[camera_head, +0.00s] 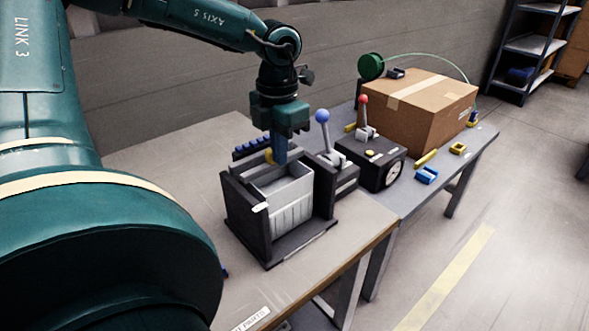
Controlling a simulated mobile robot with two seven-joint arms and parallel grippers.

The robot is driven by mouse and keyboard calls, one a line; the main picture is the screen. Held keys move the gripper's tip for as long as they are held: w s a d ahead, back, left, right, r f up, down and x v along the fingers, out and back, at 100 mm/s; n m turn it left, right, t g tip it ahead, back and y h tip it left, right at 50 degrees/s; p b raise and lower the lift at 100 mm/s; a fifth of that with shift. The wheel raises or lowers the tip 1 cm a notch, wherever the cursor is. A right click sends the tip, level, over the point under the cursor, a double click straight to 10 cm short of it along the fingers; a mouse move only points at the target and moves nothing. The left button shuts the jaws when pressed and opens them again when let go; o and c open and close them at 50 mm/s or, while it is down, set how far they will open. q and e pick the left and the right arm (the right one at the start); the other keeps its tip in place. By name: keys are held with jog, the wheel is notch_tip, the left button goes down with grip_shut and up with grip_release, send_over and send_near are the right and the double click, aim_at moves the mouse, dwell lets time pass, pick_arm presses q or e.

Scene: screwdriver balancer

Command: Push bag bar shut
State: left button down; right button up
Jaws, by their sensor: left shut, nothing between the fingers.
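A black frame (246,212) stands on the near table and holds a pale grey bag-like container (292,205) with an open top. I cannot tell for sure which part is the bag bar; a small yellow piece (270,155) shows at the back of the opening. My left gripper (281,160) points down at the back of the container's opening, its blue fingers shut and empty. It is close to the yellow piece; I cannot tell whether they touch. The gripper hides part of the rear rim. My right gripper is not in view.
A blue-knobbed lever (323,118) stands right of the frame. A red-knobbed lever (364,101) and a black box with a dial (382,168) are further right. A cardboard box (418,108) fills the far table's back. The near table's left part is clear.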

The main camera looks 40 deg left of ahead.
pick_arm(q)
jog(key=shift+a, duration=0.35)
notch_tip(320, 180, up, 7)
jog(key=d+p, duration=0.1)
jog(key=p, duration=0.2)
dwell(0.5)
jog(key=shift+s+d, duration=0.1)
jog(key=shift+d, duration=0.1)
dwell(0.3)
